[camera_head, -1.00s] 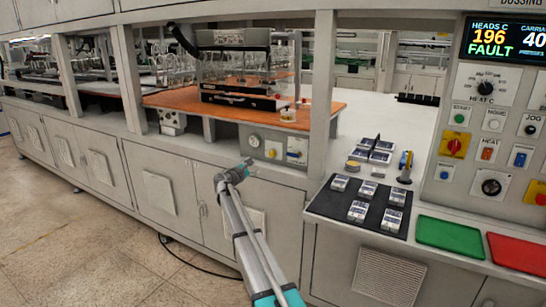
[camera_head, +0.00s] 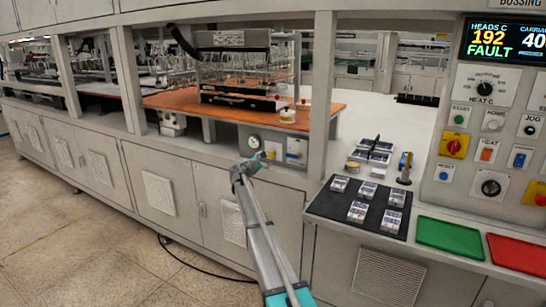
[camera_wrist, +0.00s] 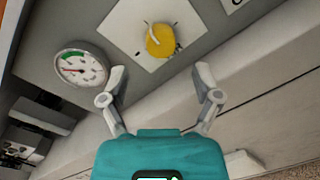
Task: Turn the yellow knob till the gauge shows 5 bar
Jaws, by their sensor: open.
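The yellow knob (camera_wrist: 161,41) sits on a pale square plate (camera_wrist: 126,22) in the wrist view. The round white gauge (camera_wrist: 80,68) is left of it, with a green arc and a red needle; its numbers are too small to read. In the head view the gauge (camera_head: 254,141) is on the grey panel under the orange bench, and the knob (camera_head: 271,154) shows just beyond my gripper (camera_head: 259,160). In the wrist view my gripper (camera_wrist: 161,74) is open and empty, its fingers spread short of the knob, which lies ahead between their lines and apart from them.
A second small panel (camera_head: 296,151) is right of the knob. A post (camera_head: 321,90) stands further right, beside a black mat (camera_head: 365,210) with several small packs. The control console screen (camera_head: 505,38) reads FAULT. The floor at left is clear.

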